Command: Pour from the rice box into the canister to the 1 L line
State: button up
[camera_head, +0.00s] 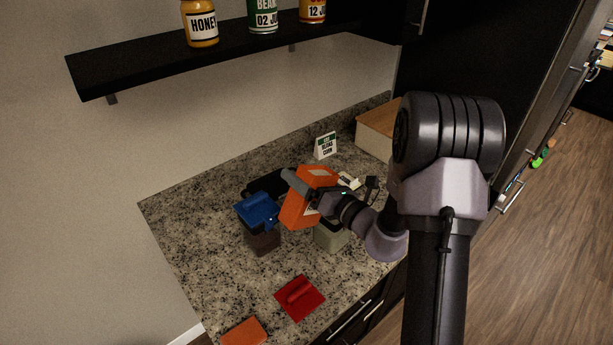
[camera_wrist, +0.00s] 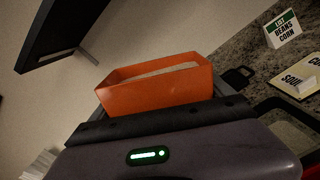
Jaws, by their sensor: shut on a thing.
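My gripper (camera_head: 308,197) is shut on an open-topped orange box (camera_head: 292,213), which I take for the rice box. The box is held above the counter and looks tilted in the head view. In the wrist view the box (camera_wrist: 160,98) shows pale contents inside its rim. A pale grey-green container (camera_head: 331,238) stands under and beside the gripper, partly hidden by it; it may be the canister. A dark brownish container (camera_head: 262,240) with a blue piece (camera_head: 258,210) on top stands to the left. No fill line is readable, and no stream of rice is visible.
A red piece with a handle (camera_head: 299,298) and an orange flat item (camera_head: 244,332) lie near the front. A list sign (camera_head: 325,146) and wooden-topped box (camera_head: 379,120) stand behind. A dark shelf (camera_head: 130,68) with jars overhangs the counter. The left counter (camera_head: 185,215) is clear.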

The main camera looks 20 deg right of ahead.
jog(key=shift+f+m+p, duration=0.25)
jog(key=shift+m+p, duration=0.7)
jog(key=shift+m, duration=0.45)
dwell(0.6)
jog(key=shift+d+f+m+p, duration=0.1)
jog(key=shift+f+m+p, duration=0.2)
jog(key=shift+m+p, duration=0.4)
dwell(0.7)
jog(key=shift+w+d+f+m+p, duration=0.15)
jog(key=shift+f+m+p, duration=0.25)
jog(key=shift+m, duration=0.35)
jog(key=shift+d+f+m+p, duration=0.1)
jog(key=shift+f+m+p, duration=0.1)
jog(key=shift+f+m, duration=0.45)
dwell(1.0)
jog(key=shift+w+d+f+m+p, duration=0.15)
jog(key=shift+f+m, duration=0.15)
jog(key=shift+m, duration=0.25)
jog(key=shift+s+d+f+m+p, duration=0.15)
jog(key=shift+f+m, duration=0.15)
jog(key=shift+m, duration=0.25)
dwell(1.1)
